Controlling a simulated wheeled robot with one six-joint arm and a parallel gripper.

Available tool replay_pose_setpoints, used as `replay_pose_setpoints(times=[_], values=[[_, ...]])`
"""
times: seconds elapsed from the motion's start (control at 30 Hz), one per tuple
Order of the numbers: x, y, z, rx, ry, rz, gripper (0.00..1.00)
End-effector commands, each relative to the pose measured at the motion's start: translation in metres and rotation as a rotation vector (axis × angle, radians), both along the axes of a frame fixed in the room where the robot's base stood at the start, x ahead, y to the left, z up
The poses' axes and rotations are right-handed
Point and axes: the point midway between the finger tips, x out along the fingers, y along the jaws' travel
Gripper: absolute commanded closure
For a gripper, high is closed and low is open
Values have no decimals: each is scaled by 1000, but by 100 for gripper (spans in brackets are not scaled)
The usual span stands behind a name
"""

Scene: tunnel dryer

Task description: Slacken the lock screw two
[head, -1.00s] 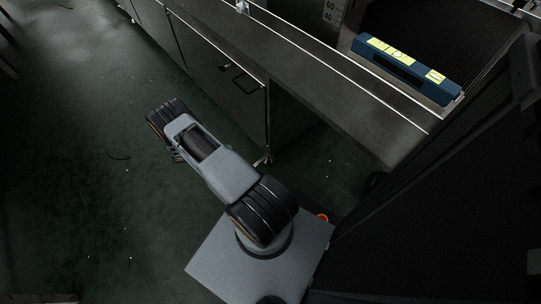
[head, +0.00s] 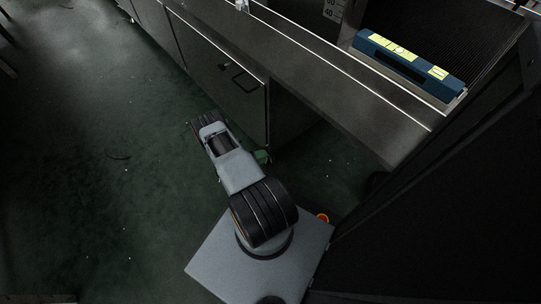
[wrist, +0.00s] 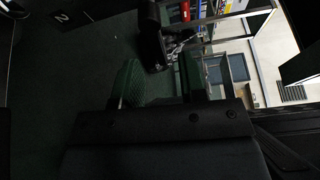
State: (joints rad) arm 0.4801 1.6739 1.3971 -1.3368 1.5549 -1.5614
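I cannot make out lock screw two for certain in either view. A white number 2 (wrist: 61,17) shows on a dark surface at the upper left of the wrist view; no screw is clear beside it. My gripper (wrist: 158,75) is open in the wrist view, with its two green fingers apart and nothing held between them. In the head view only a small green part of my gripper (head: 262,156) shows beside my arm, low in front of the cabinet; the rest is hidden.
A dark cabinet (head: 225,80) with a handle stands ahead, under a long metal ledge (head: 330,65). A blue box with yellow labels (head: 405,65) lies on the ledge by a ribbed belt (head: 460,30). A small pale fitting (head: 242,5) sits at the top edge. Floor at left is clear.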

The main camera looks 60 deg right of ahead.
Motion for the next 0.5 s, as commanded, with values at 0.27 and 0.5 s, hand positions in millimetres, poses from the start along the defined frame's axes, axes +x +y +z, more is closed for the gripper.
replay_pose_setpoints(times=[0.27, 0.5], values=[[-22, -25, -2, 1, -1, -2, 62], [-28, -32, -1, 0, -1, 0, 62]])
